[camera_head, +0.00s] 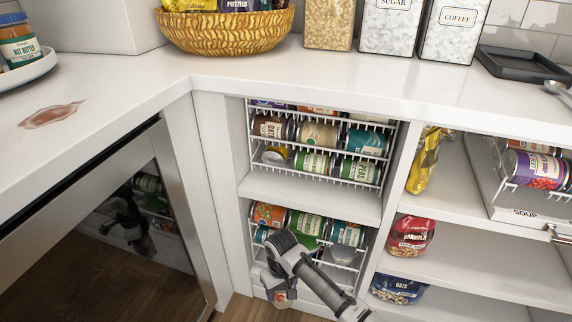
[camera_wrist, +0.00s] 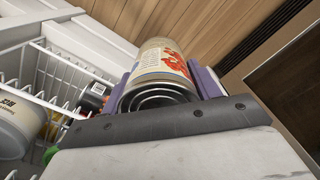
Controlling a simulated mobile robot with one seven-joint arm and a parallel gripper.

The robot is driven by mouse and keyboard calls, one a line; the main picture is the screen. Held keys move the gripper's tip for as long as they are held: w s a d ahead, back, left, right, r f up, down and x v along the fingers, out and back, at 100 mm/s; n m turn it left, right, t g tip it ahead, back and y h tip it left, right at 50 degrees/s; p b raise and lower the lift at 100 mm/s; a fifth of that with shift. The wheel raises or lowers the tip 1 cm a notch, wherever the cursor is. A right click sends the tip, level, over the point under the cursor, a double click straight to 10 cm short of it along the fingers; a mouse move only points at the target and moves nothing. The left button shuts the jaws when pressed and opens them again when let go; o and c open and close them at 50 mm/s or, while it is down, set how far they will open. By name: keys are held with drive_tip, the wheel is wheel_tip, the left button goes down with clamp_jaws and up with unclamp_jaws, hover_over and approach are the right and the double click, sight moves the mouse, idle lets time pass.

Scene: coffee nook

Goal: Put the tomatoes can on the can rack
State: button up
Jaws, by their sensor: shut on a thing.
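The tomatoes can (camera_wrist: 160,60), cream with red tomato pictures, is held between the purple-sided fingers of my gripper (camera_wrist: 163,88) in the wrist view. Its ringed metal end faces the camera. In the head view my gripper (camera_head: 278,284) is low, in front of the lower white wire can rack (camera_head: 254,243), and only a small part of the can (camera_head: 283,302) shows below it. The lower rack holds several cans and is partly hidden by my arm. The upper can rack (camera_head: 318,176) also holds several cans. The rack wires show left of the held can in the wrist view (camera_wrist: 62,82).
White cabinet walls and a shelf (camera_head: 310,202) frame the racks. Bags of granola (camera_head: 410,236) and oats (camera_head: 397,290) stand on shelves to the right. A dark glass-fronted appliance (camera_head: 110,220) is at the left. Wood floor shows below.

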sight(286, 286)
drive_tip(key=m, duration=0.2)
drive_tip(key=r+m, duration=0.1)
drive_tip(key=m, duration=0.1)
drive_tip(key=d+m, duration=0.1)
drive_tip(key=m, duration=0.1)
drive_tip(key=shift+w+r, duration=0.15)
drive_tip(key=shift+w, duration=0.05)
drive_tip(key=shift+d+r+p, duration=0.15)
drive_tip(key=shift+r+p, duration=0.7)
drive_tip(key=shift+p, duration=0.4)
drive_tip(key=r+p, duration=0.1)
drive_tip(key=p, duration=0.2)
drive_tip(key=s+r+p, duration=0.1)
drive_tip(key=r+p, duration=0.1)
drive_tip(key=p, duration=0.2)
drive_tip(key=r+p, duration=0.1)
drive_tip(key=p, duration=0.1)
drive_tip(key=r+p, duration=0.1)
drive_tip(key=p, duration=0.2)
drive_tip(key=shift+s, duration=0.4)
drive_tip(key=shift+s+r+p, duration=0.15)
drive_tip(key=shift+p, duration=0.9)
drive_tip(key=shift+s, duration=0.1)
